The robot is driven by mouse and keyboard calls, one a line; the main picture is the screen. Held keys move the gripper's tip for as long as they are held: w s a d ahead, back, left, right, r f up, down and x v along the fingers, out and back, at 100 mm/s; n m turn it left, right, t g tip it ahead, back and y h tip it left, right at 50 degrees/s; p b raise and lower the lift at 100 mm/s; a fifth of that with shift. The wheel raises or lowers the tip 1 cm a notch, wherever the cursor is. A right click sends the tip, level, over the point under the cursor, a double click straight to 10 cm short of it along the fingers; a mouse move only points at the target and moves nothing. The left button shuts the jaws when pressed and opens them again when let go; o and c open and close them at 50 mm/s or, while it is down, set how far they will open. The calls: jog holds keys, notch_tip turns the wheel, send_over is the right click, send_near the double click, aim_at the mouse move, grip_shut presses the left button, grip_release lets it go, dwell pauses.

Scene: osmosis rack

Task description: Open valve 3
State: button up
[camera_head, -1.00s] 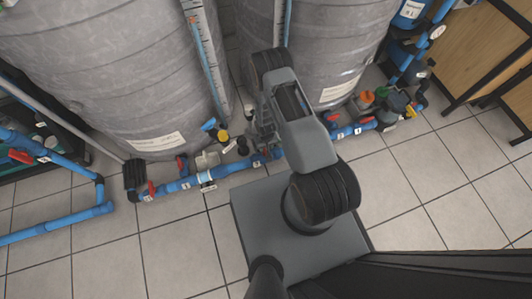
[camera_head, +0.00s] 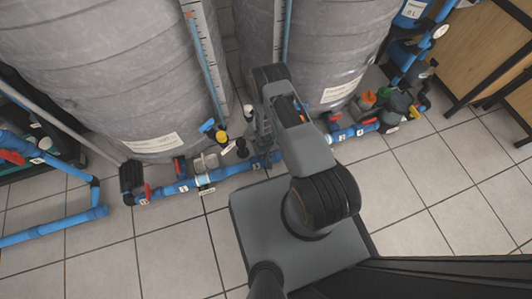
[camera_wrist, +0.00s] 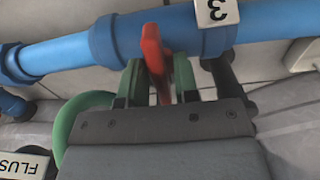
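The red handle (camera_wrist: 153,60) of a valve on the blue pipe (camera_wrist: 65,54) shows in the wrist view, with a white label "3" (camera_wrist: 216,12) upside down beside it. My gripper (camera_wrist: 157,72) has its two green-padded fingers on either side of the handle, which stands across the pipe. The fingers look open, with narrow gaps to the handle; contact is not clear. In the head view my gripper (camera_head: 263,138) reaches down to the low blue pipe (camera_head: 230,171) in front of the tanks, and my arm hides much of this valve.
Two large grey tanks (camera_head: 100,70) stand close behind the pipe. Other valves with red handles (camera_head: 148,191) sit along it. A "FLUS..." label (camera_wrist: 22,165) and a green curved part (camera_wrist: 80,120) lie near the gripper. Tiled floor (camera_head: 400,200) is clear in front.

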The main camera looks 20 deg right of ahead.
grip_shut()
jog(key=shift+d, duration=0.2)
jog(key=shift+a, duration=0.15)
jog(key=n, duration=0.7)
jog(key=shift+n, duration=0.4)
jog(key=n, duration=1)
jog(key=shift+a, duration=0.1)
